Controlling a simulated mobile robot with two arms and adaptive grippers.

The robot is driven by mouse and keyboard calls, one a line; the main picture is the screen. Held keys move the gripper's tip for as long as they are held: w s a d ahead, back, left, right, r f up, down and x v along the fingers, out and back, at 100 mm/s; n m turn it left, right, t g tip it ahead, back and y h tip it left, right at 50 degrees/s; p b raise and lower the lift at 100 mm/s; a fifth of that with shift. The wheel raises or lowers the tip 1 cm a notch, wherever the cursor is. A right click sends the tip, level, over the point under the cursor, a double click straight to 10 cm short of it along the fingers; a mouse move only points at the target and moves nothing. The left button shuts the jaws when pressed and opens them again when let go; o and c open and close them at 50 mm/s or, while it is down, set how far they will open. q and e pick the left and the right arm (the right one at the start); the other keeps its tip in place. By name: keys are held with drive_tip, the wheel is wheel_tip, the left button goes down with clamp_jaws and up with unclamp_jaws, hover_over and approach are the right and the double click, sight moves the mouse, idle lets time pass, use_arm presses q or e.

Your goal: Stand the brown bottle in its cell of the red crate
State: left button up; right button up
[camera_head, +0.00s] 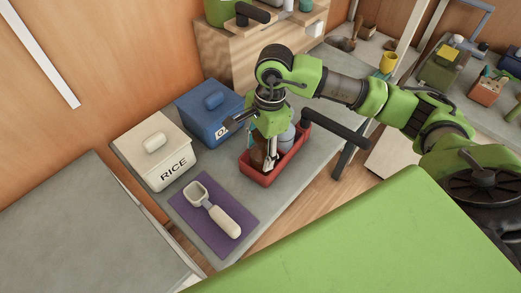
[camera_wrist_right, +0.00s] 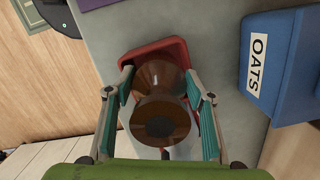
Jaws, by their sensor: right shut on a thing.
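The brown bottle (camera_wrist_right: 160,112) is seen from above in the right wrist view, between the two fingers of my right gripper (camera_wrist_right: 160,105). In the head view the brown bottle (camera_head: 257,153) shows at the left end of the red crate (camera_head: 277,172), partly behind my right gripper (camera_head: 268,143). My right gripper points down and is shut on the bottle. The red crate's rim (camera_wrist_right: 150,52) also shows beyond the bottle in the wrist view. Whether the bottle's base touches the cell floor is hidden. My left gripper is not in view.
A grey bottle (camera_head: 286,137) stands in the crate. A white RICE box (camera_head: 150,165) and a blue OATS box (camera_head: 200,122), also in the wrist view (camera_wrist_right: 285,60), stand to the left. A scoop (camera_head: 222,218) lies on a purple mat (camera_head: 185,211). Wooden drawers (camera_head: 225,60) stand behind.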

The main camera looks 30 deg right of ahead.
idle(0.4)
drive_tip(key=o, duration=1.4)
drive_tip(key=r, duration=0.4)
drive_tip(key=d+r, duration=0.1)
drive_tip(key=r, duration=0.7)
drive_tip(key=shift+d, duration=0.2)
drive_tip(key=shift+f, duration=0.1)
